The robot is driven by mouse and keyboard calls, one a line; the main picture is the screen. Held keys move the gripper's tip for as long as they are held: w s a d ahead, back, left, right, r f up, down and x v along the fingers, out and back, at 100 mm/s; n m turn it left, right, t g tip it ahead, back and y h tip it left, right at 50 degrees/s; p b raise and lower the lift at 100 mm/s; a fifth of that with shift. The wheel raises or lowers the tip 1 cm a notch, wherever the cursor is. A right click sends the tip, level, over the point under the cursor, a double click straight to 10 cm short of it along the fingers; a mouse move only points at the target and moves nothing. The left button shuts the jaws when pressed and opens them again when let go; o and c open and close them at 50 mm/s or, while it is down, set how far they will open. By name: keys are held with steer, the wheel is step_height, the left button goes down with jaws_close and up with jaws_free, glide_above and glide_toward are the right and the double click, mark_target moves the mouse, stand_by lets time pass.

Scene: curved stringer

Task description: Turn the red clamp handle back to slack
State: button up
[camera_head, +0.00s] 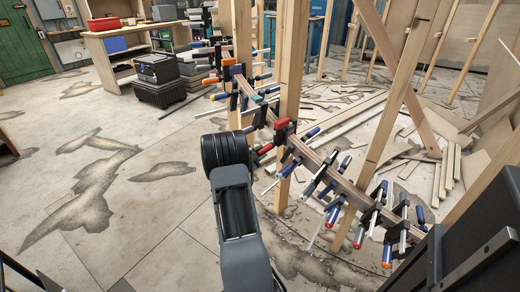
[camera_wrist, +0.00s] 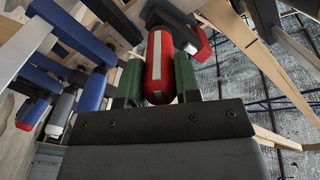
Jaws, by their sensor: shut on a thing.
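The red clamp handle (camera_wrist: 160,60), with a pale stripe along it, sits between the two green finger pads of my gripper (camera_wrist: 158,80) in the wrist view. The gripper is shut on it, one pad on each side. In the head view, the red handle (camera_head: 265,149) shows just right of my dark wrist, which hides most of my gripper. The clamp is one of several along a curved wooden strip (camera_head: 325,172). The handle's far end meets dark clamp parts in the wrist view.
Blue-handled clamps (camera_wrist: 90,95) stand close on the left in the wrist view. Upright wooden posts (camera_head: 291,60) rise beside the strip. More clamps (camera_head: 370,215) crowd to the right. Black cases (camera_head: 160,80) stand at the back left. The floor at left is mostly open.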

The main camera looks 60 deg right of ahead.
steer(key=n+p, duration=0.3)
steer(key=n, duration=0.3)
steer(key=shift+p, duration=0.3)
stand_by(0.5)
steer(key=o, duration=0.9)
steer(key=shift+o, duration=0.2)
steer(key=p+v, duration=0.2)
steer(key=v, duration=1.2)
steer(key=shift+s+d+f, duration=0.1)
